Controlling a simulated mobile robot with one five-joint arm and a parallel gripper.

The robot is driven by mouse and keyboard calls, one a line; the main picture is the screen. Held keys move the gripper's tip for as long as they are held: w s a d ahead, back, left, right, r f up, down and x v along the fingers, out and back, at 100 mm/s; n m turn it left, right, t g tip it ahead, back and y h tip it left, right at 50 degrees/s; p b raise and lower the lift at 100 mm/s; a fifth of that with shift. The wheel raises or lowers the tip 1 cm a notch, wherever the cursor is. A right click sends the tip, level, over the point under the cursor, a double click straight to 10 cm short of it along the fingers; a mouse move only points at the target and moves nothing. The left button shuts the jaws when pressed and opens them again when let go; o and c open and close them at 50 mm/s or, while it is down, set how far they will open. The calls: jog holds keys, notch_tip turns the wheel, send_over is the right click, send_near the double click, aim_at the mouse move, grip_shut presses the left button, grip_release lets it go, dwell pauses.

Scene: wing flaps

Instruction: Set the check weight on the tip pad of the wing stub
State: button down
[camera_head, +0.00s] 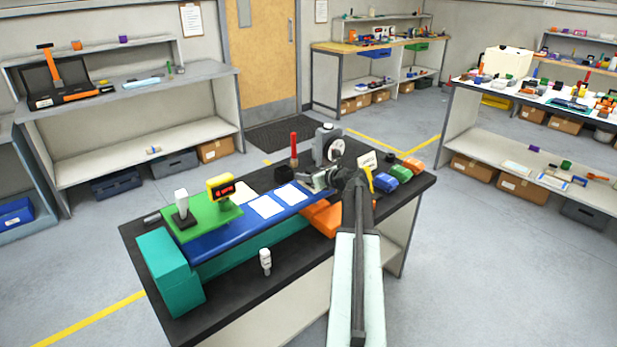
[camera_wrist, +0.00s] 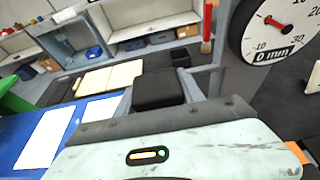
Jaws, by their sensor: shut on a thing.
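My gripper (camera_head: 316,181) is above the right end of the blue wing stub (camera_head: 230,232). White sheets lie on the wing, which also shows in the wrist view (camera_wrist: 14,135). A teal block (camera_head: 168,272) supports its left end. An orange piece (camera_head: 325,217) shows beside my arm. The tip pad is not clearly distinguishable.
A dial gauge (camera_head: 329,146) stands close behind my gripper; its face (camera_wrist: 280,25) reads 0 mm. A red-handled tool (camera_head: 294,148) and black box (camera_head: 283,174) are nearby. A green board (camera_head: 207,224) carries a yellow display. A white-topped item (camera_head: 265,261) stands in front.

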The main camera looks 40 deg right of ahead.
jog(key=shift+f, duration=0.15)
jog(key=c, duration=0.7)
grip_release()
jog(key=shift+s+r, duration=0.15)
jog(key=shift+r, duration=0.2)
jog(key=p+v, duration=0.4)
jog(key=v, duration=0.7)
jog(key=shift+s, duration=0.35)
dwell(0.8)
